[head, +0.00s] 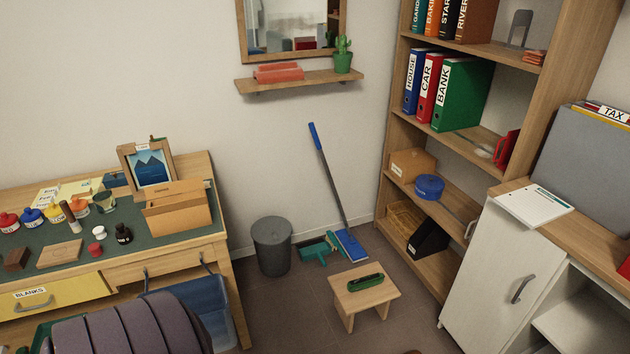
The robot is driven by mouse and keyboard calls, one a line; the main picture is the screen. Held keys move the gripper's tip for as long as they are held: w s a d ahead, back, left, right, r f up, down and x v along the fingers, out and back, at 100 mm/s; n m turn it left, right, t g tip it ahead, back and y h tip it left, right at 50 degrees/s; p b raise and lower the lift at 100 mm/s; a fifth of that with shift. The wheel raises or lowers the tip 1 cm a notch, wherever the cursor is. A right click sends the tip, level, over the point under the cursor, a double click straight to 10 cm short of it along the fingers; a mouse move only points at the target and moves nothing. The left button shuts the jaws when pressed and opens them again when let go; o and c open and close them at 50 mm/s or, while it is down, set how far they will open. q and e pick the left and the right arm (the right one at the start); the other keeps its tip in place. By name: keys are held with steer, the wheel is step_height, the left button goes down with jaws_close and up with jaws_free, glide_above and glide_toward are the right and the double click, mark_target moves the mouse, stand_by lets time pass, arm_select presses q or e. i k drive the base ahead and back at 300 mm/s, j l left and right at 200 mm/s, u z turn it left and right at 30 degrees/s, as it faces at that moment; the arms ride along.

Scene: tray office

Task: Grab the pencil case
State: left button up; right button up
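A long, rounded dark green object with a black strip along its top, which looks like the pencil case (365,283), lies on a small wooden stool (350,301) on the floor, right of the middle of the head view. It lies slightly slanted across the stool top, and nothing covers it. Neither of my grippers is in view.
A desk (190,238) with jars and boxes stands at left, with a ribbed dark chair (130,330) before it. A grey bin (272,246), blue broom (350,245) and green dustpan (315,252) stand behind the stool. Shelves (440,270) and a white cabinet (497,270) are at right.

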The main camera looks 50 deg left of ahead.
mark_target(364, 282)
steer(key=u, duration=1.15)
steer(key=i+l, duration=0.3)
steer(key=i, duration=0.2)
